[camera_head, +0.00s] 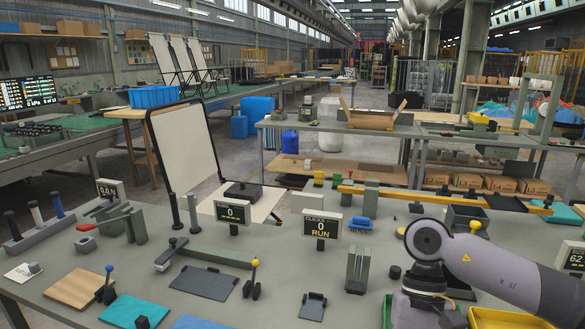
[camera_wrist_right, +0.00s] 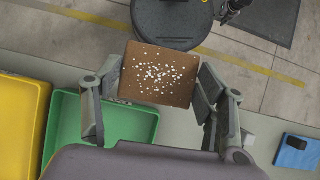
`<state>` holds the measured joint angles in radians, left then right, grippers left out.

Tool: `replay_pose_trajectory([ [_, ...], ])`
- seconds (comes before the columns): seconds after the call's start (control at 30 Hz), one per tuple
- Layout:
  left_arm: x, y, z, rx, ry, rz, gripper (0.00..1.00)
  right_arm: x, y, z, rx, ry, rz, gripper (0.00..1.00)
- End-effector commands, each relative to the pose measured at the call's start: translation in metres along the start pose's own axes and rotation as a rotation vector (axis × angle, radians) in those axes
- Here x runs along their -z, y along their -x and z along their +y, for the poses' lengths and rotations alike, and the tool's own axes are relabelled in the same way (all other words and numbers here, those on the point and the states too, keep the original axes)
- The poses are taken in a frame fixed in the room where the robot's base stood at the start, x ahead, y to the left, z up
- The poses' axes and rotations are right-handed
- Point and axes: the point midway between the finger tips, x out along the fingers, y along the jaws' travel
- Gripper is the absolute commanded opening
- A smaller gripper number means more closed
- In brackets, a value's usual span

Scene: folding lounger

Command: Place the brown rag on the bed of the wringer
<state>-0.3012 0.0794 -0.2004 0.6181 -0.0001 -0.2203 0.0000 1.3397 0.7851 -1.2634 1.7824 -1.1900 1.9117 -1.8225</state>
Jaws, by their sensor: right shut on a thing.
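The brown rag (camera_wrist_right: 158,73), a flat brown square with white specks, is between the fingers of my right gripper (camera_wrist_right: 163,92) in the right wrist view. The gripper is shut on it, with a finger at each side edge. The rag appears above the green tray (camera_wrist_right: 110,122). In the head view my right gripper (camera_head: 428,302) points down over that tray at the lower right, and the rag is hidden there. A grey-green upright device with two posts (camera_head: 357,268) stands on the bench; I cannot tell whether it is the wringer. My left gripper is not in view.
A yellow tray (camera_head: 495,318) adjoins the green one. The grey bench (camera_head: 150,255) also holds a brown board (camera_head: 82,288), a teal pad (camera_head: 135,309), a dark plate (camera_head: 204,282), yellow-knobbed and blue-knobbed levers, and counter displays (camera_head: 320,226). Bare bench lies between them.

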Motion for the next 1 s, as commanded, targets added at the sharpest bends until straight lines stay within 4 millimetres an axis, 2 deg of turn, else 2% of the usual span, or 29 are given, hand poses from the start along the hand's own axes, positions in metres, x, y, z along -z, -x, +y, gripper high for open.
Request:
replay_pose_trajectory([
  [0.03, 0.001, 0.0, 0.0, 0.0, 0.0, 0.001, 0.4, -0.003, 0.011, 0.002, -0.034, 0.058, 0.005, 0.34],
  [0.1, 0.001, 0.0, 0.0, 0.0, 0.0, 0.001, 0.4, -0.006, 0.02, 0.004, -0.07, 0.122, 0.004, 0.34],
  [0.2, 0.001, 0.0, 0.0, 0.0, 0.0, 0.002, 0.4, -0.008, 0.025, 0.007, -0.101, 0.175, 0.001, 0.34],
  [0.27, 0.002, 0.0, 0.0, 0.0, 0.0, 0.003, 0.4, -0.006, 0.017, 0.008, -0.111, 0.189, -0.003, 0.34],
  [0.43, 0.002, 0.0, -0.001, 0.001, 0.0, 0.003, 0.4, 0.009, -0.03, 0.011, -0.113, 0.193, -0.007, 0.34],
  [0.57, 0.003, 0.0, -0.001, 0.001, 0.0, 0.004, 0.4, 0.016, -0.054, 0.012, -0.111, 0.197, -0.003, 0.34],
  [0.63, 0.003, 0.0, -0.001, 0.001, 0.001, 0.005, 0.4, 0.017, -0.059, 0.012, -0.11, 0.199, -0.001, 0.34],
  [1.0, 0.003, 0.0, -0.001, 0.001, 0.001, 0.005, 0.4, 0.018, -0.057, 0.012, -0.112, 0.196, 0.005, 0.34],
])
